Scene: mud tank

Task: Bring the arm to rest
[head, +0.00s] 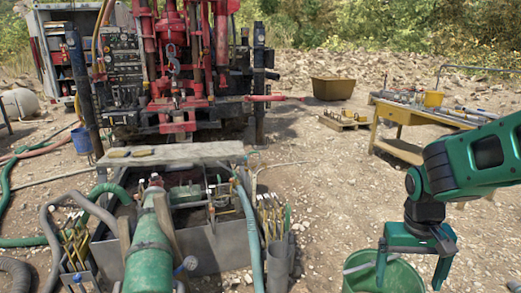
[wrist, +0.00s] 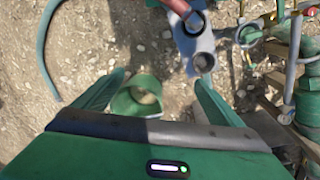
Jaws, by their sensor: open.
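My arm reaches in from the right edge of the head view, with its green gripper (head: 410,284) pointing down. The two fingers are apart and nothing shows held between them. A green bucket (head: 356,284) stands on the ground below or behind the fingers, partly covered by them. In the wrist view my gripper (wrist: 159,78) is also open. A green container (wrist: 124,101) with tan contents shows between its fingers, seemingly below them; I cannot tell the exact gap.
The grey mud tank (head: 205,257) with hoses and pipes is left of my gripper. A drill rig (head: 172,60) stands behind it. A yellow workbench (head: 385,130) with tools is at right. A brown tub (head: 333,88) lies farther back. Gravel between tank and bench is mostly clear.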

